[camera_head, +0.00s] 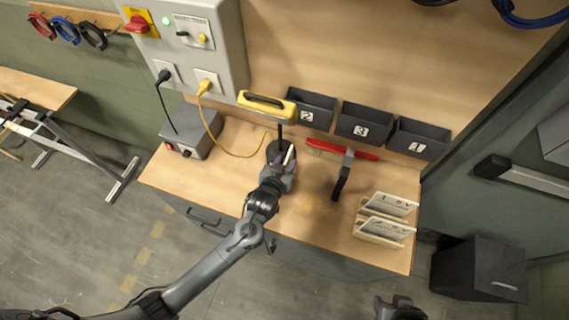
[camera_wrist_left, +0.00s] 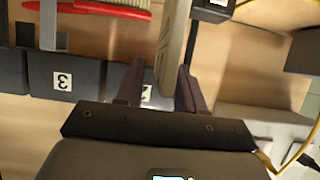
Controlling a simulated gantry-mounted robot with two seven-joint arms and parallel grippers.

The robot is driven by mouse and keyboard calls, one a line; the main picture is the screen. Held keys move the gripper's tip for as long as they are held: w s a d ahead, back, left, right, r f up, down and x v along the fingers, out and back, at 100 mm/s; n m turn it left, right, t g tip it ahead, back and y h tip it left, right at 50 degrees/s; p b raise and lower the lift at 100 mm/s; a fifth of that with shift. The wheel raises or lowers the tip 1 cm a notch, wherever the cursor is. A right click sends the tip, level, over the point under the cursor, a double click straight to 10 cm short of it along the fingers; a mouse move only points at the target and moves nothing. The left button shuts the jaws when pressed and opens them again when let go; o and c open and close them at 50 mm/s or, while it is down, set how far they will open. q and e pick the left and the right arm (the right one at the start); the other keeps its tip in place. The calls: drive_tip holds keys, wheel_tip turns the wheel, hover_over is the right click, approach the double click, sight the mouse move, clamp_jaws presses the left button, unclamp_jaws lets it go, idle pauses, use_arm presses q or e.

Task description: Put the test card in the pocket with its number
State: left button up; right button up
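My left gripper (camera_head: 287,158) is over the bench's back middle. In the left wrist view its two fingers (camera_wrist_left: 158,85) stand apart. A pale, thin slab (camera_wrist_left: 176,50), seen edge-on, lies between them, close to the right finger with a gap on the left; it may be the test card. Three dark pockets hang at the back: number 2 (camera_head: 312,109), number 3 (camera_head: 364,123) and number 1 (camera_head: 418,138). White printed cards (camera_head: 392,204) (camera_head: 387,229) stand in wooden holders at the right; their print is unreadable. A dark part (camera_head: 400,308), probably my right gripper, shows at the bottom edge.
A grey box (camera_head: 191,137) with cables stands left. The front bench middle is clear.

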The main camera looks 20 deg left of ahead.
use_arm(q)
drive_tip(key=shift+r, duration=0.2)
drive_tip(key=shift+s+r, duration=0.1)
drive_tip(key=shift+s, duration=0.15)
drive_tip(key=s+a+r+g, duration=0.1)
drive_tip(key=s+g, duration=0.1)
drive_tip(key=s, duration=0.7)
drive_tip(key=s+r+m+g+h, duration=0.1)
drive_tip(key=s+r+g, duration=0.1)
drive_tip(key=s, duration=0.8)
drive_tip(key=shift+a+g+h, duration=0.3)
drive_tip(key=shift+a+g, duration=0.05)
drive_tip(key=shift+g, duration=0.25)
drive_tip(key=shift+o, duration=1)
drive_tip(key=s+a+m+g+y, duration=0.1)
drive_tip(key=s+a+g, duration=0.3)
drive_tip(key=s, duration=0.5)
drive_tip(key=shift+r, duration=0.25)
